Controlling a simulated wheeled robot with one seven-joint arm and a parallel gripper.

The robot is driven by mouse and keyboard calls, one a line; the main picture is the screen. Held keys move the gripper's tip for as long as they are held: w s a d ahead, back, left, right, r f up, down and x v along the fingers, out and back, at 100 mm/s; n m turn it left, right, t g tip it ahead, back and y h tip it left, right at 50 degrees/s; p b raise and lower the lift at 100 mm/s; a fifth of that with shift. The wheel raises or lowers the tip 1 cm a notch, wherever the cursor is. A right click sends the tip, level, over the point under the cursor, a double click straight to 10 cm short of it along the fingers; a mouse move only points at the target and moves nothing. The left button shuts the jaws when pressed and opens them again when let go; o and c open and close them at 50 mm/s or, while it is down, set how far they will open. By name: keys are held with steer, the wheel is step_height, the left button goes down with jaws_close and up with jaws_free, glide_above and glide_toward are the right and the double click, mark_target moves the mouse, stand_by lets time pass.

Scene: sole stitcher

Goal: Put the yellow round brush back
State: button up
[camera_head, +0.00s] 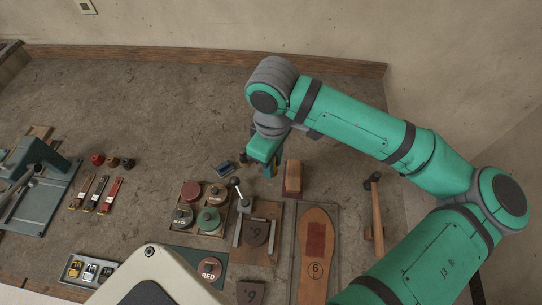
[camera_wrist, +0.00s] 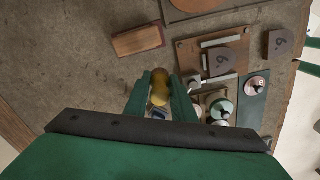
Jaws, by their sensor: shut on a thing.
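The yellow round brush (camera_wrist: 159,88) is between the two fingers of my gripper (camera_wrist: 165,100) in the wrist view, with its rounded yellow-brown top showing. My gripper is shut on it. In the head view my gripper (camera_head: 270,170) hangs over the bench, left of a wooden block (camera_head: 292,179), and mostly hides the brush. A small blue pad or tray (camera_head: 225,169) lies to its left and shows partly between the fingers in the wrist view (camera_wrist: 159,114).
Several round tins sit in a tray (camera_head: 184,231) left of a wooden fixture (camera_head: 262,258). A sole board (camera_head: 329,277) and a hammer (camera_head: 376,214) lie to the right. Several brushes (camera_head: 97,196) and a green machine (camera_head: 36,160) are at left. The back of the bench is clear.

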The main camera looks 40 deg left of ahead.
steer(key=w+a+f, duration=0.1)
steer(key=f, duration=0.1)
steer(key=w+a+f, duration=0.3)
steer(key=w+f, duration=0.1)
steer(key=shift+w+a+f, duration=0.1)
steer(key=shift+a+f, duration=0.15)
steer(key=shift+a, duration=0.1)
steer(key=shift+w+a+f, duration=0.1)
steer(key=shift+w+f, duration=0.05)
steer(key=shift+f, duration=0.8)
steer(key=shift+w+a+f, duration=0.1)
steer(key=shift+w+f, duration=0.05)
steer(key=shift+f, duration=0.8)
steer(key=shift+f, duration=0.15)
steer(key=o, duration=1.1)
steer(key=shift+c, duration=0.2)
step_height(320, 180, up, 12)
steer(key=shift+r, duration=0.2)
